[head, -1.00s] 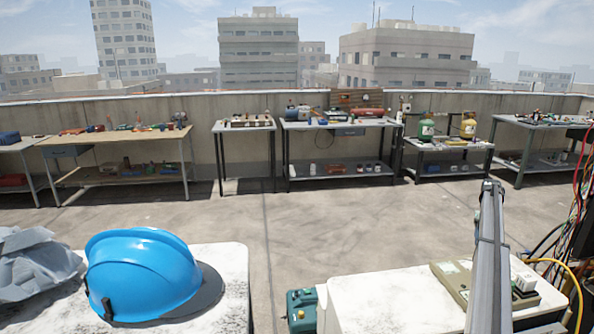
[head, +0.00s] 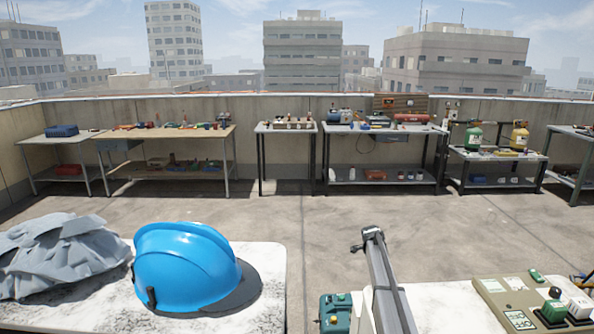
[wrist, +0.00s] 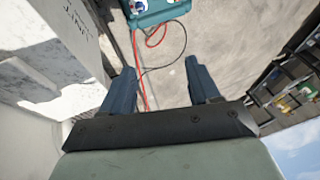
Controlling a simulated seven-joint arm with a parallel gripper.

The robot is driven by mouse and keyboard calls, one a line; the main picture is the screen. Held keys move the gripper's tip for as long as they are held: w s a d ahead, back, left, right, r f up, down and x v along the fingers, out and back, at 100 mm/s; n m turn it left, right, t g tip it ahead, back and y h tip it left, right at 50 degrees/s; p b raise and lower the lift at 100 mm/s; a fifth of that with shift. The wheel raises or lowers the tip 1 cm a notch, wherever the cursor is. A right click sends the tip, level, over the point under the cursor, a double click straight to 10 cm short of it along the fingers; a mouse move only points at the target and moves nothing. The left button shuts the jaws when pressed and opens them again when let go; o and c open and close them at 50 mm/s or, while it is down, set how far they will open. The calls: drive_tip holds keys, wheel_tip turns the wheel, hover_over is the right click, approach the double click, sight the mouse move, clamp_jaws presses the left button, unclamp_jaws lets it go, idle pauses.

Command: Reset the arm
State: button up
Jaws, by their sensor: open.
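In the wrist view my gripper (wrist: 160,66) is open, its two dark blue-grey fingers spread apart with nothing between them. Beyond the fingertips are the concrete floor and a teal device (wrist: 155,10) with a red and a black lead. The fingers appear clear of the device. In the head view my grey arm (head: 388,285) rises over the right-hand white unit, beside the teal device (head: 335,312). I cannot make out the fingers there.
A blue hard hat (head: 185,265) and a crumpled grey cloth (head: 55,255) rest on the left white unit. A beige instrument (head: 520,305) lies on the right unit. Workbenches with tools (head: 380,130) line the far wall. The floor between is clear.

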drive_tip(key=s+a+f+n+t+y, duration=0.15)
drive_tip(key=a+n, duration=0.45)
drive_tip(key=a, duration=0.8)
drive_tip(key=s+a+f+n+t, duration=0.1)
drive_tip(key=a+f+n+t, duration=0.3)
drive_tip(key=a, duration=1)
drive_tip(key=s+d+f+n+g, duration=0.25)
drive_tip(key=s+f, duration=0.45)
drive_tip(key=s, duration=0.6)
drive_tip(key=s+d+f+n+g, duration=0.1)
drive_tip(key=s+d+f+g, duration=0.2)
drive_tip(key=s+f, duration=0.75)
drive_tip(key=s+d+f+n+g, duration=0.1)
drive_tip(key=s+d+f+g, duration=0.3)
drive_tip(key=s, duration=1.1)
drive_tip(key=s+f+n+g+y, duration=0.1)
drive_tip(key=s+g, duration=0.5)
drive_tip(key=s, duration=3.3)
drive_tip(key=shift+s+d+f+n+y, duration=0.15)
drive_tip(key=shift+s+f+n+y, duration=0.4)
drive_tip(key=shift+n, duration=0.7)
